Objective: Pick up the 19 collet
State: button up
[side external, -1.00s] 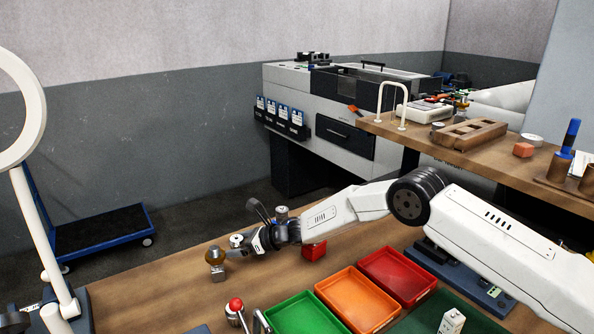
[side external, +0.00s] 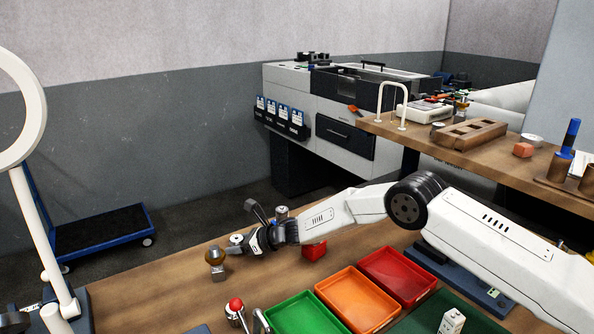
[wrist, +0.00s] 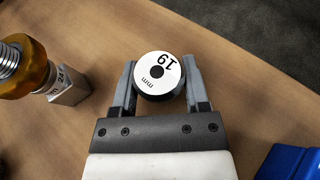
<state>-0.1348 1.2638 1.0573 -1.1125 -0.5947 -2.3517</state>
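The 19 collet (wrist: 158,76) has a round white top marked "19 mm" with a dark centre hole. In the wrist view it sits between the two fingertips of my gripper (wrist: 160,85), close against both. I cannot tell whether the fingers grip it or a thin gap is left. In the side view the collet (side external: 236,239) shows as a small pale-topped piece at the tip of my gripper (side external: 248,241), low over the wooden bench. Its lower part is hidden by the fingers.
A blue object (wrist: 288,163) is at lower right. Red (side external: 398,275), orange (side external: 357,299) and green (side external: 306,315) trays lie nearer the camera. A red block (side external: 314,250) sits beside my wrist.

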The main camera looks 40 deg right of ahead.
aim_at(237, 239)
jog(key=shift+r, duration=0.15)
grip_shut()
jog(key=shift+r, duration=1.4)
jog(key=shift+s+r, duration=0.15)
jog(key=shift+r, duration=0.15)
jog(key=s+d+r, duration=0.3)
jog(key=s+r, duration=0.6)
jog(key=s, duration=0.4)
jog(key=shift+s+r, duration=0.15)
jog(key=shift+d, duration=0.1)
